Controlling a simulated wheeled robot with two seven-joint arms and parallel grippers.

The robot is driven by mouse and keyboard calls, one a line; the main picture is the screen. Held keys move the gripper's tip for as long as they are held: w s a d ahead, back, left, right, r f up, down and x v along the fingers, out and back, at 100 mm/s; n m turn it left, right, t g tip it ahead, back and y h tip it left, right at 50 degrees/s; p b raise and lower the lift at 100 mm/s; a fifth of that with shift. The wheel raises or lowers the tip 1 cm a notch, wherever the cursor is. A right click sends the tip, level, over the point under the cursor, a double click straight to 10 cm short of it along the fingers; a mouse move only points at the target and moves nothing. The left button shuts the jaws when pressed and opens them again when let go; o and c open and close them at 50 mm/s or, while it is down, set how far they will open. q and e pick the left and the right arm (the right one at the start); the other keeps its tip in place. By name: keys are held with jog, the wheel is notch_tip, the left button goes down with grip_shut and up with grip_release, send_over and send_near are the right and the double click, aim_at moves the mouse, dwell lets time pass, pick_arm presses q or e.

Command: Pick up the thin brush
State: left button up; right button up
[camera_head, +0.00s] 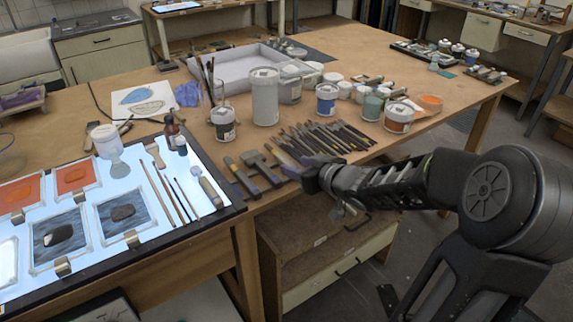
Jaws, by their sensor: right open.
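Several slim brushes lie side by side on the lit panel (135,184) at the left. One has a longer brown handle (162,192), and a thin brush (186,193) with a dark handle lies to its right. Which of the slim ones is the thinnest is hard to tell. My right gripper (318,178) is at the table's front edge, right of the panel and apart from these brushes. It is open and seen small and dark, with its fingers hard to make out. My left gripper is not in view.
A row of dark-handled tools (322,138) lies just behind my right gripper, with flat tools (262,170) beside it. A white jar (265,97), a glass with upright brushes (223,123) and several paint pots (327,99) stand behind. A wide-headed tool (208,188) lies right of the slim brushes.

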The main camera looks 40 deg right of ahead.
aim_at(290, 164)
jog(key=shift+x, duration=1.95)
jog(key=shift+c, duration=0.5)
grip_shut()
